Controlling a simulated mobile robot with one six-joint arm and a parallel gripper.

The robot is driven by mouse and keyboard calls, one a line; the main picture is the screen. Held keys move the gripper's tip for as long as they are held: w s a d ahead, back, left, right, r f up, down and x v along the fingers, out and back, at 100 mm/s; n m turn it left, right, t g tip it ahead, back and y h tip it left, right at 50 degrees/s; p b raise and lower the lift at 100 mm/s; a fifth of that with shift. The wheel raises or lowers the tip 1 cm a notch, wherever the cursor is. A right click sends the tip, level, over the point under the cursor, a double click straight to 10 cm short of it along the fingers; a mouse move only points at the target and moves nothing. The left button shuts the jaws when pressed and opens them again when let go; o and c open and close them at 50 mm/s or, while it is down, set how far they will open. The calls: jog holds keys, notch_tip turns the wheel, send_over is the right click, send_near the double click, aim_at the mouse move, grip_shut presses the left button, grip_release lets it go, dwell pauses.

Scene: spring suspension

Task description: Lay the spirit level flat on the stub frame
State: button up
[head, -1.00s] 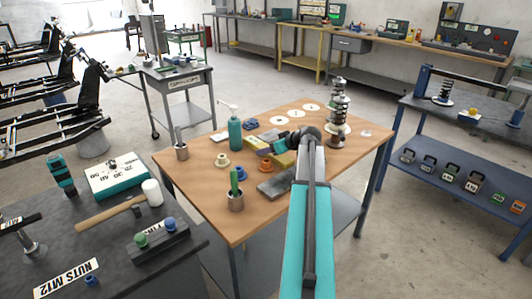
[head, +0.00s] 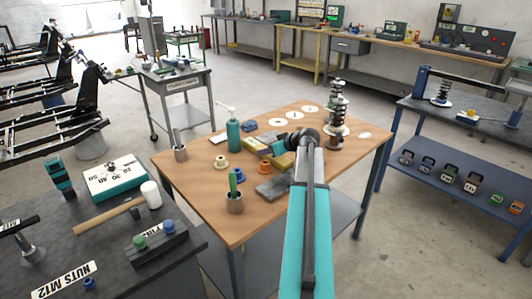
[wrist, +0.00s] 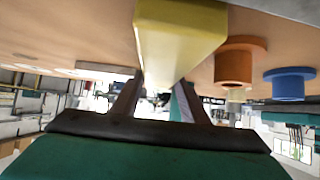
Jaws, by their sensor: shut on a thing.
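The spirit level is a yellow bar (wrist: 180,40). In the wrist view it lies between the two fingers of my gripper (wrist: 160,95), which is shut on it. In the head view the yellow bar (head: 284,160) shows at the middle of the wooden table, just left of my arm's wrist. My arm covers part of it, and the fingers are hard to make out there. I cannot tell whether it touches the tabletop. Black bar frames (head: 45,135) stand at the far left; I cannot tell which part is the stub frame.
The wooden table (head: 200,190) also bears a green bottle (head: 233,135), a spring strut (head: 337,115), a grey block (head: 273,188), a cup (head: 235,202), and orange (head: 265,167) and blue (head: 241,173) collars. A dark bench (head: 130,250) with a mallet stands at front left.

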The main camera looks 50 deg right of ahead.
jog(key=shift+r, duration=0.15)
notch_tip(320, 180, up, 18)
dwell(0.7)
dwell(0.8)
